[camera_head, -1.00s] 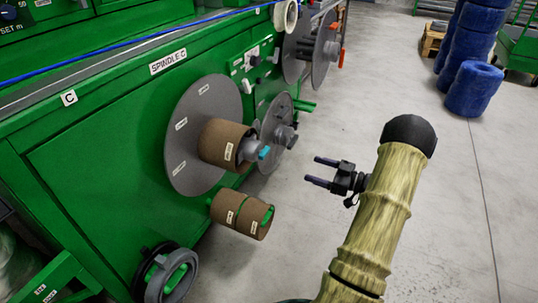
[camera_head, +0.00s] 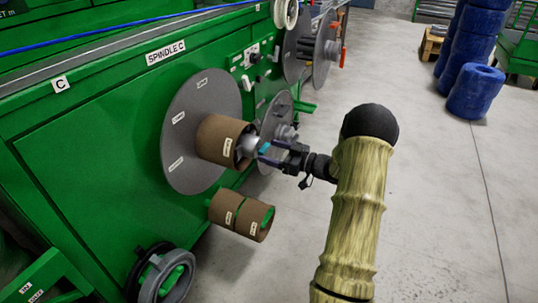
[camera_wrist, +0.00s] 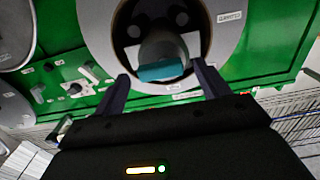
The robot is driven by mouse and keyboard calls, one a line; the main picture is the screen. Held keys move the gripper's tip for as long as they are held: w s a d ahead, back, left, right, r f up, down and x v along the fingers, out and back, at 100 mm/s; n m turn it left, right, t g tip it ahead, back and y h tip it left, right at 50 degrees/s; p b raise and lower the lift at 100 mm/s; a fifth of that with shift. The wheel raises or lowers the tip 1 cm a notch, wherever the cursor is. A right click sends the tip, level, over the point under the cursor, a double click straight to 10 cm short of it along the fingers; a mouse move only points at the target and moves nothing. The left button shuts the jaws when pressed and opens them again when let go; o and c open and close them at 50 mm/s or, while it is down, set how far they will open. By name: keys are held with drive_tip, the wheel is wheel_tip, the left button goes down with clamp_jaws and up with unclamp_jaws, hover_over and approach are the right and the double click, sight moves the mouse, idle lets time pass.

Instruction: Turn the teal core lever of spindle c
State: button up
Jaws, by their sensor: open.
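The teal core lever (camera_head: 265,147) sticks out from the grey hub (camera_head: 248,145) of spindle C, in front of the brown cardboard core (camera_head: 217,138) and the grey disc (camera_head: 184,120). My gripper (camera_head: 267,153) is open, its fingertips beside the lever. In the wrist view the teal lever (camera_wrist: 161,70) lies between the two dark fingers of my gripper (camera_wrist: 163,85), with a gap on both sides. The fingers do not appear to touch it. Part of the hub is hidden behind the lever in the wrist view.
Brown cores (camera_head: 240,215) on a green peg sit below the spindle. A smaller grey disc (camera_head: 277,130) stands just behind my gripper. The green machine (camera_head: 90,150) fills the left.

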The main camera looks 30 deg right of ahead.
drive_tip(key=shift+x, duration=0.8)
drive_tip(key=c, duration=1)
